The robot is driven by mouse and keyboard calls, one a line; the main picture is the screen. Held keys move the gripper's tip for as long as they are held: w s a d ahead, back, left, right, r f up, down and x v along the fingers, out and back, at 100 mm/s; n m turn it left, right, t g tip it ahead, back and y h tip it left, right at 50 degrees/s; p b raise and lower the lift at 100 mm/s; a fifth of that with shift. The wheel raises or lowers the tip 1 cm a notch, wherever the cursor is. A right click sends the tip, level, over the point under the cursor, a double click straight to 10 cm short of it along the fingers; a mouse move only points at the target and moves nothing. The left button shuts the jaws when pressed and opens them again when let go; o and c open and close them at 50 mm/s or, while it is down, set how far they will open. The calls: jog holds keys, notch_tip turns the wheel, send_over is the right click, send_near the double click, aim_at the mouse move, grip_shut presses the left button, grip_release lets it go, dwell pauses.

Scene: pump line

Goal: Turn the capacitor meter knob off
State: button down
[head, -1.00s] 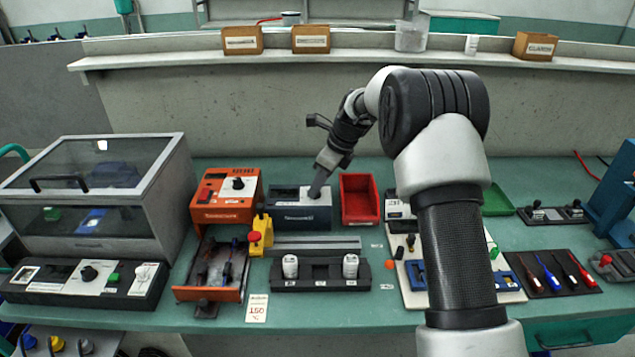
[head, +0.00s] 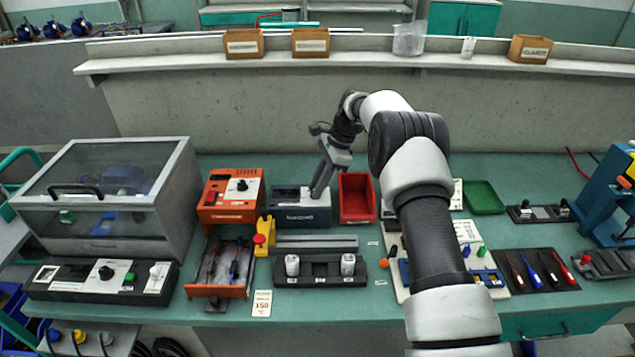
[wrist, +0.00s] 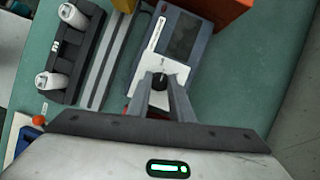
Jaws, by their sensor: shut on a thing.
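The capacitor meter (head: 292,214) is a grey-blue box with a dark display, standing between an orange instrument and a red bin. It also shows in the wrist view (wrist: 186,34), display face up. Its black round knob (wrist: 159,81) sits on a light panel and has a pale pointer mark. My gripper (wrist: 161,86) has its fingertips on either side of the knob, shut on it. In the head view my gripper (head: 317,196) reaches down onto the right part of the meter, and the fingers hide the knob there.
The orange instrument (head: 229,205) stands close left of the meter and the red bin (head: 356,207) close right. In front lie a grey rail (head: 315,244) and a black holder (head: 320,279) with two white capacitors. A yellow block with a red button (head: 263,238) is at front left.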

dwell(0.4)
jog(key=c, duration=1.6)
grip_release()
jog(key=p+v, duration=0.4)
jog(key=v, duration=1.3)
jog(key=shift+w+d+r, duration=0.2)
